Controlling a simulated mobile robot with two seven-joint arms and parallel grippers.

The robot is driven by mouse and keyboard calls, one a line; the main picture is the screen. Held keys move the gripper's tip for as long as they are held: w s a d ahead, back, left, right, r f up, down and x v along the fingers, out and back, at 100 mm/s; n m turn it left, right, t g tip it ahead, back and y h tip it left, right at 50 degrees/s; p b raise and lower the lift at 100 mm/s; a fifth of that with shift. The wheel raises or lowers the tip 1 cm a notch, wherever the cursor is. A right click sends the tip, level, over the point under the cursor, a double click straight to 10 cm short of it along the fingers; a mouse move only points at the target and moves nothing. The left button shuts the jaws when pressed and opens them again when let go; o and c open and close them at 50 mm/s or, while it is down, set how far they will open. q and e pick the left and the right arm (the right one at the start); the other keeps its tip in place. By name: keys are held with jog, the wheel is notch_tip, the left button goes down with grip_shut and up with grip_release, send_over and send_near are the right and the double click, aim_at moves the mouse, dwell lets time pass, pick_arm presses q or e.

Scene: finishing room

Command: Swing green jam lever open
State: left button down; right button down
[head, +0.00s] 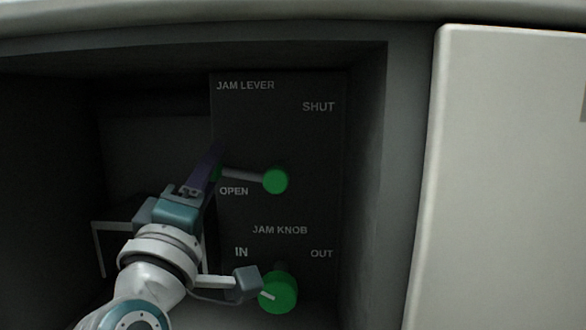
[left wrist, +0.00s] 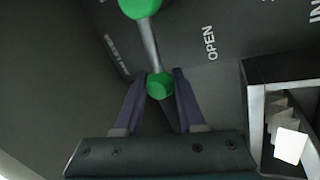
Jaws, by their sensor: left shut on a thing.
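The jam lever has a green hub (head: 275,181) on the dark panel (head: 310,210) and a grey rod (head: 242,176) that points left, just above the OPEN label. Its green end knob (left wrist: 160,85) sits between the fingers of my left gripper (left wrist: 161,90) in the left wrist view. The left gripper is shut on that knob; in the head view its purple fingers (head: 211,168) hide most of it. The SHUT label is at the panel's upper right. My right gripper is not in view.
The green jam knob (head: 278,293) is lower on the panel, between IN and OUT, close to my left wrist. The recess wall (head: 365,180) stands right of the panel, with a pale door or cover (head: 505,180) beyond it. A pale-framed opening (left wrist: 254,115) shows in the left wrist view.

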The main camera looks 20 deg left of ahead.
pick_arm(q)
jog(key=c, duration=0.5)
grip_release()
jog(key=shift+s, duration=0.1)
jog(key=v, duration=0.9)
jog(key=shift+s+f+p, duration=0.2)
jog(key=shift+s+p, duration=0.15)
jog(key=shift+p, duration=0.05)
jog(key=shift+d, duration=0.1)
